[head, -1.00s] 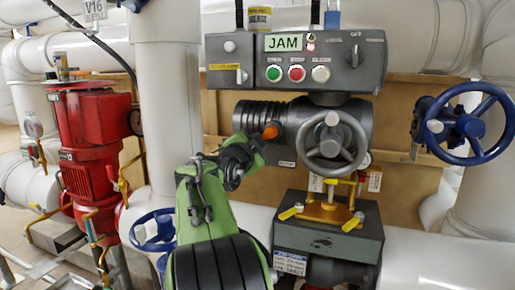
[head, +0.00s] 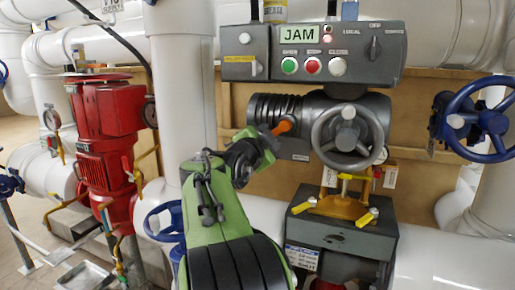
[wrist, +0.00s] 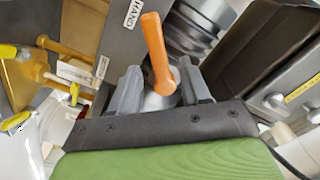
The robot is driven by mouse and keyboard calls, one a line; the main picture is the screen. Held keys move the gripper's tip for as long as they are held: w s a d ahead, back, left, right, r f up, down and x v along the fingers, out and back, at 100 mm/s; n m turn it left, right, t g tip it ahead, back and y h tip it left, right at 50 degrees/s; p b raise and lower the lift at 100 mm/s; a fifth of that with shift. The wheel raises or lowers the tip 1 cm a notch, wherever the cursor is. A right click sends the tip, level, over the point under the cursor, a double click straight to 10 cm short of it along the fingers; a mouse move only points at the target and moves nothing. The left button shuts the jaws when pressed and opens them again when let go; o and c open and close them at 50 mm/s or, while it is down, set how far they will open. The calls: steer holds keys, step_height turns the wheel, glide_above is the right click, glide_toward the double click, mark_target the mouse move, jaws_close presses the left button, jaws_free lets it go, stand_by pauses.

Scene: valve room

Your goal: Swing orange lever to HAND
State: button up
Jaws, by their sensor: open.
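The orange lever (head: 285,127) sits on the dark actuator body (head: 375,108), left of its grey handwheel (head: 347,131). In the wrist view the lever (wrist: 157,52) points up the picture from a round metal hub, its tip beside a white HAND label (wrist: 133,14). My gripper (head: 266,141) is at the lever in the head view. In the wrist view its two grey fingers (wrist: 160,80) are spread, one on each side of the lever's lower part and hub. Gaps show between lever and fingers. I cannot tell how deep the lever sits between them.
A control box (head: 312,52) with a JAM display is above the actuator. A yellow bracket (head: 342,205) is below it. A blue handwheel (head: 478,120) is at right, another (head: 165,222) at lower left. A red pump (head: 105,140) and white pipes (head: 180,90) stand left.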

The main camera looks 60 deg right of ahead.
steer(key=s+a+b, duration=0.1)
steer(key=s+a, duration=0.1)
steer(key=a, duration=1.1)
steer(key=shift+a, duration=0.15)
